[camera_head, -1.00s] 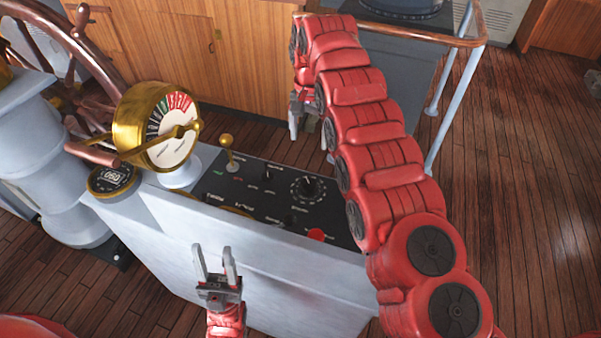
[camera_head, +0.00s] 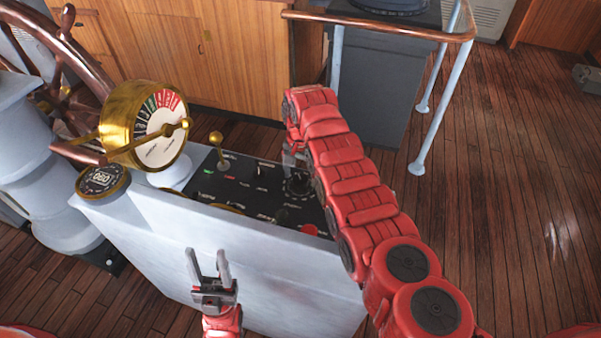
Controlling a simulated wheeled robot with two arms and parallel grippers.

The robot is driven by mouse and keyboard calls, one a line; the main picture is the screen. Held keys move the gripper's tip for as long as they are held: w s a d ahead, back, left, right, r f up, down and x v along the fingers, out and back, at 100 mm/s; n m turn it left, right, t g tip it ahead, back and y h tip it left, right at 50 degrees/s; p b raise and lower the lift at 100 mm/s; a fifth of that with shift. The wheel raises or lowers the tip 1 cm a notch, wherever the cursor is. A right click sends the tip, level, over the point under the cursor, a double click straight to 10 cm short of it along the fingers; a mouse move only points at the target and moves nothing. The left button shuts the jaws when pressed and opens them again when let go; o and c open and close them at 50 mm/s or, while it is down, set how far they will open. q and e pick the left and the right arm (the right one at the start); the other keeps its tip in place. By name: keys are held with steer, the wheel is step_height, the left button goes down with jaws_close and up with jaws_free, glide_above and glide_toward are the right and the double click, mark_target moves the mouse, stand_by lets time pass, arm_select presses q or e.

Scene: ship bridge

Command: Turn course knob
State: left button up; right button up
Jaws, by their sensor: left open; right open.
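The black control panel (camera_head: 240,196) on top of the white console carries a round black knob with a marked dial (camera_head: 298,189), the likely course knob. My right gripper (camera_head: 294,172) points down over this knob, its fingers at or just above it. The arm and gripper partly cover the knob, and I cannot tell whether they touch. The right gripper is open. My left gripper (camera_head: 208,265) is open and empty, in front of the console's near side, with its fingers pointing up.
A brass telegraph dial (camera_head: 158,125) and a ball-topped lever (camera_head: 219,150) stand left of the knob. A red button (camera_head: 309,230) is at the panel's near right. A ship's wheel (camera_head: 70,70) stands at the left. A railing (camera_head: 440,110) stands behind on the right.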

steer(key=shift+s+f, duration=0.1)
steer(key=shift+f, duration=0.35)
steer(key=c, duration=1.4)
steer(key=shift+o, duration=0.2)
steer(key=shift+f+n+b, duration=0.2)
steer(key=shift+n+b, duration=0.4)
steer(key=shift+b, duration=0.3)
steer(key=n+b, duration=0.4)
steer(key=b, duration=0.1)
steer(key=n+b, duration=0.2)
steer(key=n, duration=0.1)
steer(key=shift+r, duration=0.1)
steer(key=shift+r+n+b, duration=0.15)
steer(key=shift+n+b, duration=0.5)
steer(key=shift+n, duration=0.05)
